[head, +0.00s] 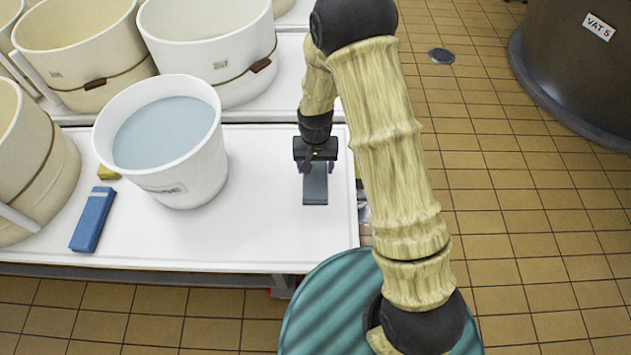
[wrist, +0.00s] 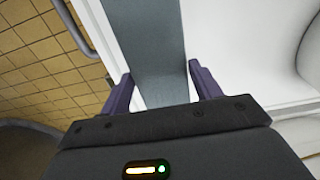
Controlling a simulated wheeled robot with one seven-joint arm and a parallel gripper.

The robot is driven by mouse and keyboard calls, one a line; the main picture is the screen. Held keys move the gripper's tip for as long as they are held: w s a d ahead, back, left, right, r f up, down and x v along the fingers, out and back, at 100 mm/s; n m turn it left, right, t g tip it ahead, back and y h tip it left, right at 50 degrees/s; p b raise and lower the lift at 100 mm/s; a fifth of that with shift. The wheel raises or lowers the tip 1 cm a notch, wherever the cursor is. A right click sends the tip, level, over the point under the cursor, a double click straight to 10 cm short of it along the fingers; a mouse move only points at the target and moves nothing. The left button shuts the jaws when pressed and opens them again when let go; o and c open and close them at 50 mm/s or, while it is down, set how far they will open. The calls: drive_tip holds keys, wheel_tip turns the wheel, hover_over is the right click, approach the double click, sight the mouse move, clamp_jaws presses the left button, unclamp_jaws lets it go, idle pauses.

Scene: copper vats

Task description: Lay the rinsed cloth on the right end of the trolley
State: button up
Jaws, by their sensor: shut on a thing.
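A folded grey-blue cloth (head: 315,190) is at the right end of the white trolley (head: 262,225). My gripper (head: 316,167) is shut on its far end, from above. In the wrist view the cloth (wrist: 150,45) runs as a flat strip between the two purple fingers of my gripper (wrist: 163,88). It is over or on the white top; I cannot tell whether it touches. A white bucket (head: 185,185) of bluish water, with a partly readable label, stands on the trolley to the left.
A blue folded piece (head: 92,222) and a small yellow piece (head: 108,172) lie left of the bucket. Cream tubs (head: 235,75) stand behind and at the left. The trolley top between bucket and cloth is clear. A dark vat (head: 570,70) stands at the far right on the tiled floor.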

sight(316, 169)
drive_tip(key=shift+f, duration=1.55)
drive_tip(key=shift+d+f+b, duration=0.1)
drive_tip(key=shift+f+b, duration=0.35)
drive_tip(key=shift+f, duration=1.4)
drive_tip(key=shift+f, duration=0.1)
drive_tip(key=o, duration=1.1)
drive_tip(key=shift+s, duration=0.1)
wheel_tip(316, 169, up, 12)
drive_tip(key=shift+r+p, duration=0.1)
drive_tip(key=shift+p, duration=0.9)
